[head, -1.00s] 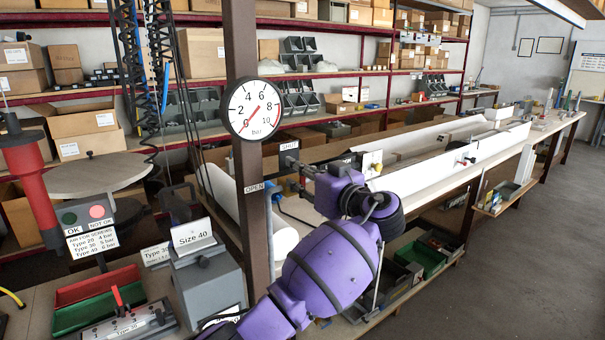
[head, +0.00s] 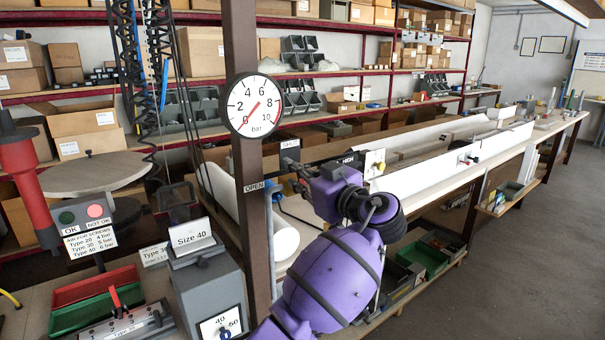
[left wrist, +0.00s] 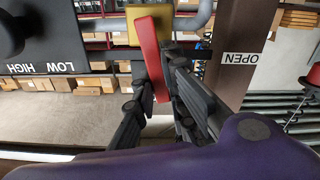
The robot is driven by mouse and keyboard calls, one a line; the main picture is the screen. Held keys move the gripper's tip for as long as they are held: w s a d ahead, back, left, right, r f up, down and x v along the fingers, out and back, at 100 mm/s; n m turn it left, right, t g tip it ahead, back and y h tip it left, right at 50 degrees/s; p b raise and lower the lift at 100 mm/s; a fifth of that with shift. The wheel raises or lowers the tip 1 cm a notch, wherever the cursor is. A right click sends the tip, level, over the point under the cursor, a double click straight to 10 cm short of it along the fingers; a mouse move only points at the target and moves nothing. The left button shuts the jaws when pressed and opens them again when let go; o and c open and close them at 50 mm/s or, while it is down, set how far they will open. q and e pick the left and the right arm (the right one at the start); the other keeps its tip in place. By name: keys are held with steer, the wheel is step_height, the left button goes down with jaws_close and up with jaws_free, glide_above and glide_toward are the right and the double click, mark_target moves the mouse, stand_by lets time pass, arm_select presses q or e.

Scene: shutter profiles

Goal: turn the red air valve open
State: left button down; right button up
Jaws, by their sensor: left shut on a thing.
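The red valve handle (left wrist: 152,60) is a flat bar, slightly tilted, in the left wrist view, in front of a yellow block (left wrist: 148,22). My left gripper (left wrist: 158,88) has its dark fingers on both sides of the handle and is shut on it. In the head view my left gripper (head: 300,172) reaches the pipe right of the dark post, and my wrist hides the handle. An OPEN label (head: 254,187) is on the post; it also shows right of the handle in the left wrist view (left wrist: 240,58). My right gripper is not in view.
A round pressure gauge (head: 254,106) is on the post (head: 250,220), its red needle slanting across the dial. A grey Size 40 box (head: 210,285) and red and green bins (head: 95,312) stand at lower left. A long white channel (head: 440,165) runs along the bench behind.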

arm_select(q)
steer(key=shift+s+a+f+n+b, duration=0.15)
steer(key=shift+a+f+n+b, duration=0.15)
steer(key=shift+f+n+b, duration=0.35)
steer(key=shift+s+a+n+b, duration=0.15)
steer(key=shift+n+b, duration=0.15)
steer(key=shift+n, duration=0.25)
steer(key=shift+s+a+n+b, duration=0.15)
steer(key=shift+n+b, duration=0.1)
steer(key=shift+n, duration=0.25)
steer(key=shift+a+n, duration=0.1)
steer(key=shift+n, duration=0.2)
steer(key=shift+s+a+b, duration=0.1)
steer(key=shift+b, duration=0.3)
steer(key=shift+r+n, duration=0.1)
steer(key=shift+n, duration=0.2)
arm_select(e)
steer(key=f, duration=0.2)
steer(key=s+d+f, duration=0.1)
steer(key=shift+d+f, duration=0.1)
arm_select(q)
steer(key=shift+r, duration=0.1)
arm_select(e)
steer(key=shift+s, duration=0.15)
arm_select(q)
steer(key=c, duration=1.8)
jaws_free()
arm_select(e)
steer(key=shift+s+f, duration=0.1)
